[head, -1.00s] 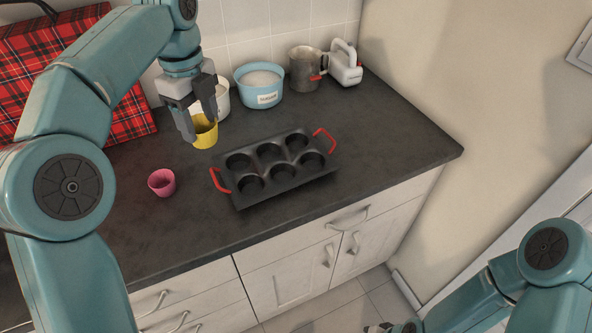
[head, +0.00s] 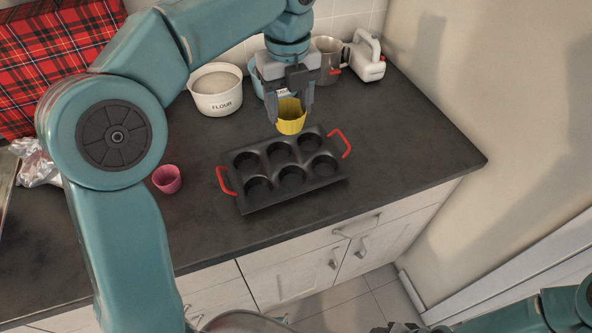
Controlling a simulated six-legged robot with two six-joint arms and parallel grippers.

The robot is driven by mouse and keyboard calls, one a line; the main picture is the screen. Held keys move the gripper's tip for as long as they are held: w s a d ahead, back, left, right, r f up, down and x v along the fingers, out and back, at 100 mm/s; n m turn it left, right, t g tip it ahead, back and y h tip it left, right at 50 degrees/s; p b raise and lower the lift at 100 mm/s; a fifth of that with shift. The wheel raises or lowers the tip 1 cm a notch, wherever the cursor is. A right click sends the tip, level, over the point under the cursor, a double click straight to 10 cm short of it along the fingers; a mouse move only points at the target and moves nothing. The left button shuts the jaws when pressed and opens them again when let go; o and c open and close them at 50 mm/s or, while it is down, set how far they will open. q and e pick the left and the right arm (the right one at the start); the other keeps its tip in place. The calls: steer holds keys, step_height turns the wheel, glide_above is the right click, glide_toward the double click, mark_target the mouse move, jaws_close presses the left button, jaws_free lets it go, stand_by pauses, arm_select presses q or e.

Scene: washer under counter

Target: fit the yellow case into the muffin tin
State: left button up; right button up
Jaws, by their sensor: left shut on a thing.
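My left gripper (head: 291,104) is shut on the yellow case (head: 291,118). It holds the case upright above the back edge of the muffin tin, near the back middle and back right cups. The dark muffin tin (head: 240,203) lies on the counter with red handles at its left and right ends. Its several cups look empty. A pink case (head: 167,180) stands on the counter left of the tin. My right arm shows at the bottom right; its gripper is at most a dark piece at the bottom edge, and its jaws cannot be made out.
Behind the tin stand a white flour bowl (head: 217,91), a blue bowl (head: 256,76) partly hidden by my gripper, a metal jug (head: 328,58) and a white mixer (head: 367,56). A red plaid bag (head: 50,60) stands at the back left. The counter (head: 410,150) right of the tin is clear.

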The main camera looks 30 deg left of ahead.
mark_target(294, 127)
arm_select(q)
steer(key=f, duration=0.6)
steer(key=shift+w+d+b, duration=0.3)
steer(key=shift+d+b, duration=0.05)
steer(key=f, duration=1.1)
steer(key=shift+s+a+f, duration=0.2)
steer(key=shift+s+f, duration=0.05)
steer(key=shift+f, duration=0.45)
steer(key=shift+w+d+f, duration=0.1)
steer(key=shift+w, duration=0.1)
steer(key=shift+s+b, duration=0.15)
steer(key=shift+b, duration=0.2)
steer(key=o, duration=0.6)
steer(key=shift+f, duration=0.15)
steer(key=o, duration=0.4)
arm_select(e)
step_height(294, 127, down, 2)
steer(key=shift+d+f, duration=0.1)
steer(key=shift+d, duration=0.05)
